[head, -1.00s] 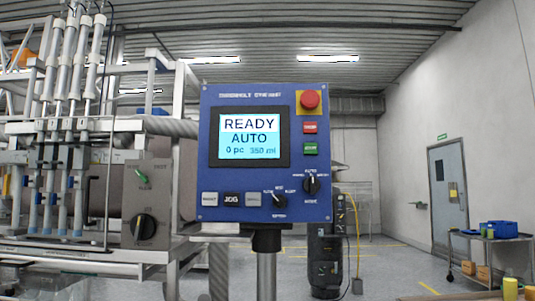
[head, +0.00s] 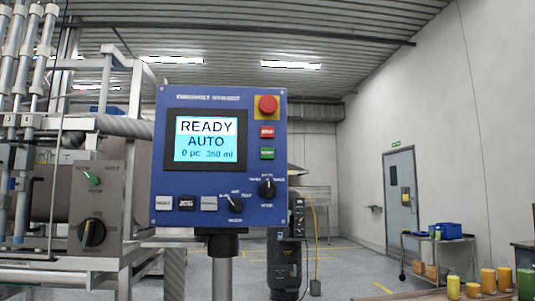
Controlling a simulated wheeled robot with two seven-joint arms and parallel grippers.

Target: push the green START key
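The blue control panel (head: 222,213) stands on a grey post in the middle of the head view. The green START key (head: 267,153) is on its right side, just below a red key (head: 267,132) and the red emergency stop (head: 267,105) on its yellow plate. The key's lettering is too small to read surely. The screen (head: 206,140) reads READY, AUTO, 0 pc, 350 ml. Neither of my grippers is in view, and nothing covers the key.
The filling machine (head: 70,190) with its piston tubes stands at the left. Several filled bottles (head: 488,281) stand at the lower right. A trolley (head: 437,252) and a door (head: 402,200) are behind them. A dark cylindrical unit (head: 284,262) stands behind the panel.

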